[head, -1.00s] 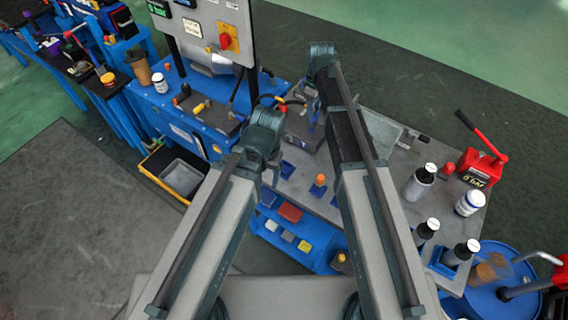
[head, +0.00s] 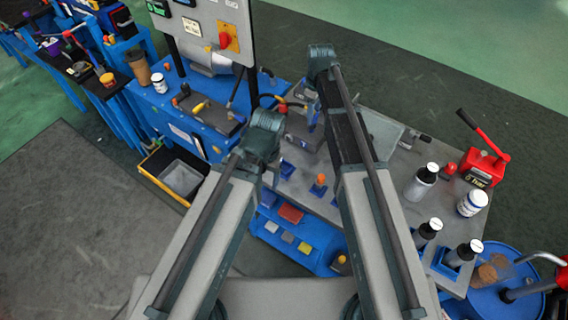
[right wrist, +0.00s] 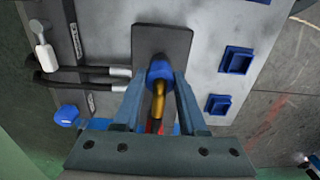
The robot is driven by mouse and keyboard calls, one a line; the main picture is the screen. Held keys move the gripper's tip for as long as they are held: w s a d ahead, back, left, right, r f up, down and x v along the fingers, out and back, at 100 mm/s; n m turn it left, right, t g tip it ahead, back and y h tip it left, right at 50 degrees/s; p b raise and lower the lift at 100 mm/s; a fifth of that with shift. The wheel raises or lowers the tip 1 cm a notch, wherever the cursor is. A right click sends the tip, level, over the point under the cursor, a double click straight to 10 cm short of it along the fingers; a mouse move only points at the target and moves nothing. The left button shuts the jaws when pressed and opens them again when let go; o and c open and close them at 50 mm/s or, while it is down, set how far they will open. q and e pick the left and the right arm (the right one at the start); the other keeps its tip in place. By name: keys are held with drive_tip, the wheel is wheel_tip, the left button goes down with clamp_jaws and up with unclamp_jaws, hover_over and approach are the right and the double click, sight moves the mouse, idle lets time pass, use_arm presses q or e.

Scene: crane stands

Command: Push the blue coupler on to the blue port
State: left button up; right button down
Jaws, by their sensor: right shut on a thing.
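In the right wrist view, the blue coupler (right wrist: 160,71) sits between the fingertips of my right gripper (right wrist: 159,80), which is shut on it. A brass-coloured stem (right wrist: 158,100) runs from it toward the camera. The coupler is in front of a dark upright plate (right wrist: 162,38); I cannot tell whether it touches anything there. The blue port cannot be made out and may be hidden behind the coupler. In the head view, my right gripper (head: 313,118) is small and partly hidden by the arm, over the grey bench. My left gripper is hidden behind its own arm.
Black hoses with white ends (right wrist: 120,72) and a blue knob (right wrist: 67,115) lie left of the plate. Two blue square sockets (right wrist: 236,60) are to its right. On the grey bench stand several bottles (head: 420,182) and a red hand pump (head: 482,165).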

drive_tip(key=shift+f+b, duration=0.65)
drive_tip(key=shift+f, duration=0.15)
drive_tip(key=shift+c, duration=1.9)
unclamp_jaws()
drive_tip(key=shift+r+p, duration=2.5)
drive_tip(key=shift+r, duration=0.15)
wheel_tip(320, 180, up, 14)
drive_tip(key=p, duration=1.3)
drive_tip(key=shift+f+p, duration=0.2)
drive_tip(key=shift+p, duration=0.2)
